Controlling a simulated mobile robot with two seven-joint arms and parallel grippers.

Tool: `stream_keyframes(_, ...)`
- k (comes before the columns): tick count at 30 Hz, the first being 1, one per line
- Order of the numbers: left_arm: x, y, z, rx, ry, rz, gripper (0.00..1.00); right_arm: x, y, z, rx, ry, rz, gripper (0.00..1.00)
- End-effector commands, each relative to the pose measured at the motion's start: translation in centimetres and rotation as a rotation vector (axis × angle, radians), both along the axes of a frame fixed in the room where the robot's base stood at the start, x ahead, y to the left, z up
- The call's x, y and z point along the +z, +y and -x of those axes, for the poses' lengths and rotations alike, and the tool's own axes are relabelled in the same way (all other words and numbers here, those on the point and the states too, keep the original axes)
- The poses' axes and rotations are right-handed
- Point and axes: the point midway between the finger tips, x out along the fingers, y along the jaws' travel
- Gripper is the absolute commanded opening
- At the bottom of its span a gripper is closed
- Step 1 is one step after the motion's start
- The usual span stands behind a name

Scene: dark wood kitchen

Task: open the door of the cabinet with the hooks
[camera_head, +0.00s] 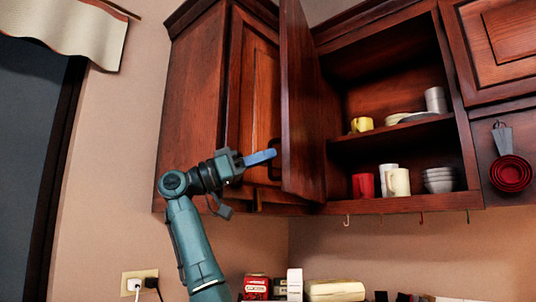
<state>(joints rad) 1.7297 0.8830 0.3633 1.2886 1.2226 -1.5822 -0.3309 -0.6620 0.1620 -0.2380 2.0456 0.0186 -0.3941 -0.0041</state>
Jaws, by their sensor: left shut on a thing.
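The cabinet with the hooks (398,203) is at the upper right, with small hooks along its lower edge. Its door (300,110) stands wide open, swung out on the left side, and its shelves show. My left gripper (262,157) is at the lower left of this door, on its outer side, with a blue finger pointing right toward the door. It is shut on the door's handle, though the grip itself is mostly hidden. My right gripper is not in view.
A neighbouring cabinet (253,85) with a shut door is just left. Inside the open cabinet are a yellow cup (361,124), a red mug (363,186), white mugs (399,182) and stacked bowls (438,180). Red measuring cups (510,174) hang at right. Boxes (334,290) stand below.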

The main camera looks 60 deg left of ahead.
Motion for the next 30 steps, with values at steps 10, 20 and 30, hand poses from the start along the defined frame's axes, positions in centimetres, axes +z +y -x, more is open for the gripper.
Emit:
stream_keyframes(10, 0.3, 0.2, -0.4, 0.008, -0.003, 0.008, 0.17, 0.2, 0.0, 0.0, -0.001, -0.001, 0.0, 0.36)
stream_keyframes(20, 0.2, 0.1, -0.3, 0.007, -0.003, 0.006, 0.32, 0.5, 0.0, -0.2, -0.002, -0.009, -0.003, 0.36)
stream_keyframes(30, -1.3, 1.2, 2.6, 0.009, -0.006, 0.006, 0.32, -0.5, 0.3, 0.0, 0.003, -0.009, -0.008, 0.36)
